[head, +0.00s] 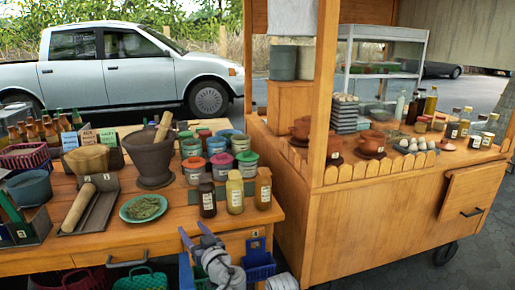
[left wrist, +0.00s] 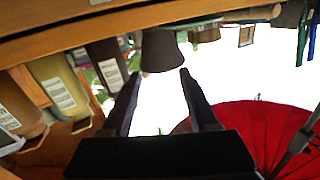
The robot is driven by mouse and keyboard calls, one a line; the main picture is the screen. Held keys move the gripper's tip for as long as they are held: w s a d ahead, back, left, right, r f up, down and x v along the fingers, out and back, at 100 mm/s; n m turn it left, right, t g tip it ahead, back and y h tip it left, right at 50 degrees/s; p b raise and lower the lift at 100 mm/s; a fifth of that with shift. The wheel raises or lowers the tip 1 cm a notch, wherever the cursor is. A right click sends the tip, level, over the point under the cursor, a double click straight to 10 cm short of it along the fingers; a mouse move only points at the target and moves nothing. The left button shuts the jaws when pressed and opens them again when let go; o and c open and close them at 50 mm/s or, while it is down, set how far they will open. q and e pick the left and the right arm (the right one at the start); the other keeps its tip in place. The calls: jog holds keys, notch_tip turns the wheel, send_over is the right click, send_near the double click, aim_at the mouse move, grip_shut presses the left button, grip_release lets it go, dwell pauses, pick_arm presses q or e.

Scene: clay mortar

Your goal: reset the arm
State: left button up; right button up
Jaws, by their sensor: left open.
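My left gripper (head: 195,233) is open and empty. It is in front of the wooden table's front edge, below the dark bottle, apart from the things on the table. In the left wrist view its two fingers (left wrist: 160,74) stand apart, with a dark grey cup-shaped thing beyond them; I cannot tell if it is the mortar. The dark clay mortar (head: 150,158) stands upright on the table with a wooden pestle (head: 163,127) leaning in it. My right gripper is not in view.
The table holds lidded jars (head: 221,166), a green plate of herbs (head: 143,208), a dark bottle (head: 207,196) and a yellow bottle (head: 235,192) near its edge. A wooden cart (head: 390,220) stands to the right. Baskets (head: 140,280) hang below the table front.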

pick_arm(q)
jog(key=s+d+f+m+g+h, duration=0.2)
jog(key=s+f+g, duration=0.2)
jog(key=f, duration=0.4)
jog(key=s+d+f+m+g+h, duration=0.1)
jog(key=s+f+g+h, duration=0.1)
jog(key=s+f+g, duration=0.35)
jog(key=s+d+f+m+g+h, duration=0.5)
jog(key=s+d+f+m, duration=0.3)
jog(key=d, duration=0.3)
notch_tip(320, 180, up, 26)
jog(key=s+d+p, duration=0.1)
jog(key=p, duration=2.5)
jog(key=shift+s+r+n+h, duration=0.2)
jog(key=shift+s+n+h, duration=0.1)
jog(key=shift+h, duration=0.1)
jog(key=shift+c, duration=0.8)
jog(key=shift+a, duration=0.15)
